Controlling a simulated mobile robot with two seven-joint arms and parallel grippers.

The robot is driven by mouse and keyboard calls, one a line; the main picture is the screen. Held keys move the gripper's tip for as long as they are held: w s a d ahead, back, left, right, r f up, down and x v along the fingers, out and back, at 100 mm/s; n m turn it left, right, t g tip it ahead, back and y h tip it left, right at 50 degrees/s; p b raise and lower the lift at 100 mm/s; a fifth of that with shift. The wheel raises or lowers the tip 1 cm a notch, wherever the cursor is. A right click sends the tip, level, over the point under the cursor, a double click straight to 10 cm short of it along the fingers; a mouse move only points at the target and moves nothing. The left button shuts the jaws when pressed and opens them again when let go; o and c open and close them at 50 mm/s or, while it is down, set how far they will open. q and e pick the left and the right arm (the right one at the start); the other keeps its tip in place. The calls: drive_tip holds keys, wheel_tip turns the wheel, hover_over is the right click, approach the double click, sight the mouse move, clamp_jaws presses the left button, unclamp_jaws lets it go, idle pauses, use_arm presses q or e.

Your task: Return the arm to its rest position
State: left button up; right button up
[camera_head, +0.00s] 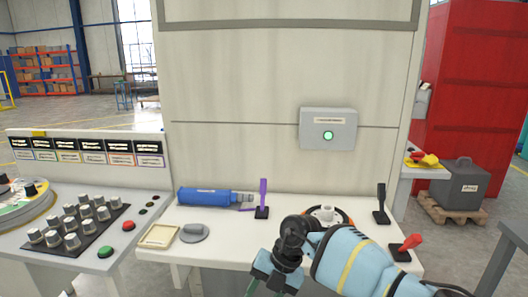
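My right arm comes in from the lower right, light blue with a yellow band and a black wrist. It is bent over the front of the white table (222,242). My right gripper (272,284) points down at the table's front edge. Its fingertips are cut off by the bottom of the picture, so I cannot tell whether it is open or holds anything. My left gripper is not in view.
On the table are a blue cylindrical tool (207,197), a purple lever (263,196), a black lever (381,204), a red lever (410,243), a beige tray (159,236) and a round dial partly behind my arm. A control panel (72,230) with several knobs stands left.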

drive_tip(key=s+a+m+t+y+p, duration=0.25)
drive_tip(key=s+a+m+y, duration=0.35)
drive_tip(key=s+a+y, duration=0.6)
drive_tip(key=s+d+f+m+t+h+p, duration=0.1)
drive_tip(key=s+d+f+m+t+h, duration=0.35)
drive_tip(key=d+m+t, duration=0.4)
drive_tip(key=s+d+f+m+t+h, duration=0.3)
drive_tip(key=d+f+m+t+h, duration=0.25)
drive_tip(key=d+m, duration=0.55)
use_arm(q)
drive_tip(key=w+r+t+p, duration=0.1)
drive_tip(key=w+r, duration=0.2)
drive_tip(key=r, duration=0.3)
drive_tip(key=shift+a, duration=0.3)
use_arm(e)
drive_tip(key=s+d+f+m+g+h, duration=0.2)
drive_tip(key=s+d, duration=0.4)
drive_tip(key=s, duration=0.4)
drive_tip(key=s+d+f+m+g+h, duration=0.3)
drive_tip(key=s+d+f, duration=0.3)
drive_tip(key=s, duration=0.4)
drive_tip(key=shift+s+d+f+m+g, duration=0.2)
drive_tip(key=shift+d+m+g, duration=0.15)
drive_tip(key=shift+d+m, duration=0.35)
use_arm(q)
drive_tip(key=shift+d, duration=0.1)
